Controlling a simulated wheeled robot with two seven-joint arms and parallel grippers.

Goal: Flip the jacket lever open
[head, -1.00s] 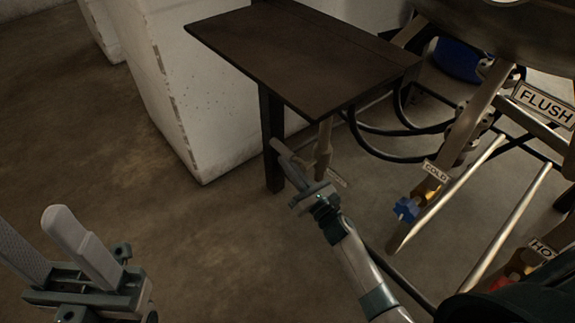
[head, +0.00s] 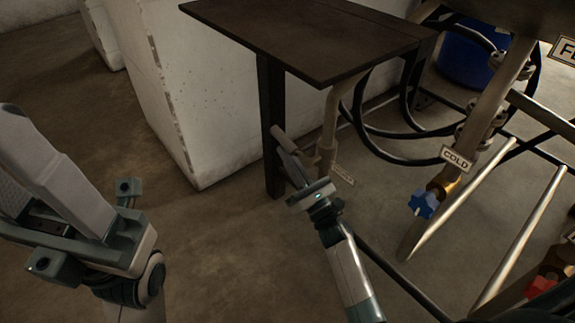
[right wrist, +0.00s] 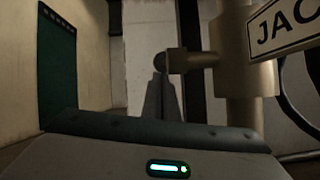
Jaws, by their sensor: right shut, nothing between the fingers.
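The jacket valve (head: 329,140) is on a pale pipe under the dark table, beside a small label (head: 343,175). In the right wrist view the label (right wrist: 287,27) reads "JAC", cut off by the edge. A short, round-ended lever (right wrist: 193,61) extends left from the valve body (right wrist: 247,80), roughly level. My right gripper (head: 280,138) is shut and empty beside the lever. In the right wrist view its fingertips (right wrist: 161,80) overlap the lever's round end; I cannot tell whether they touch. My left gripper (head: 38,150) is open and empty at far left, away from the valve.
The dark table (head: 300,40) overhangs the valve, with its leg (head: 270,120) just left of my right fingers. A white block (head: 190,90) stands further left. Black hoses, the COLD line with a blue handle (head: 423,203) and metal bars fill the right. Floor between my arms is clear.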

